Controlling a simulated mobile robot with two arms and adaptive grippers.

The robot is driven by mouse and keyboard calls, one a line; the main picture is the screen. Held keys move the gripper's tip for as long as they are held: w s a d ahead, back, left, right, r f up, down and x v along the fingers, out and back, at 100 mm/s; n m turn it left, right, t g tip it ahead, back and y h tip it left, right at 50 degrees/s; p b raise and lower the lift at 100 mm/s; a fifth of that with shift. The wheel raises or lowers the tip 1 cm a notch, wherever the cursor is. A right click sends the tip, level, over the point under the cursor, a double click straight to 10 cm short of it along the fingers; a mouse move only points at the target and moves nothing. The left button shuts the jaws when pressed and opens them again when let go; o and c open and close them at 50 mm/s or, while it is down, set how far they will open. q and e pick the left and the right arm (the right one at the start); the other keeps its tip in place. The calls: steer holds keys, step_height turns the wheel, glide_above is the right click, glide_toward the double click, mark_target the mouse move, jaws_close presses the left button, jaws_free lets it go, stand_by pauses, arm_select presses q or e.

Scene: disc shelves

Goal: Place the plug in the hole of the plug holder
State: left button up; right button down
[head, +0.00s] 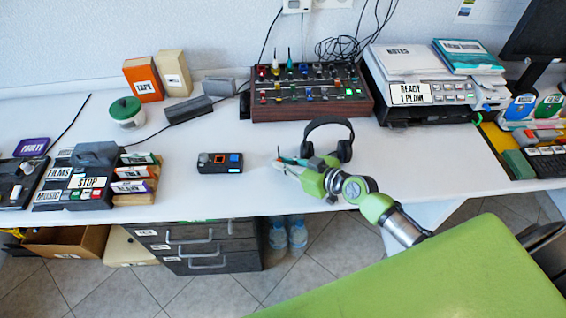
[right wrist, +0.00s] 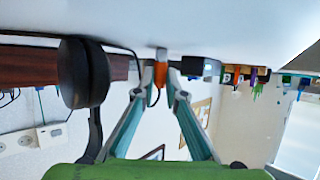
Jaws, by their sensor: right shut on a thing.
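My right gripper (head: 280,162) is low over the desk front, just left of the headphones. In the right wrist view, which is upside down, its fingertips (right wrist: 160,84) are closed on a small orange and grey plug (right wrist: 157,72). The plug is hardly visible in the head view. A small black box (head: 206,168) with orange and blue squares lies on the desk, left of the gripper and apart from it. It looks like the plug holder; its hole cannot be made out. The box also appears in the right wrist view (right wrist: 205,67). My left gripper is not in view.
Black headphones (head: 329,127) stand close to the right gripper. A control console (head: 310,112) is behind, a printer (head: 425,107) at right, a button panel (head: 75,199) at left. The desk (head: 250,186) is clear between gripper and black box.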

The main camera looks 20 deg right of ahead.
steer(key=shift+f, duration=0.2)
steer(key=c, duration=2.1)
jaws_free()
steer(key=shift+r, duration=0.1)
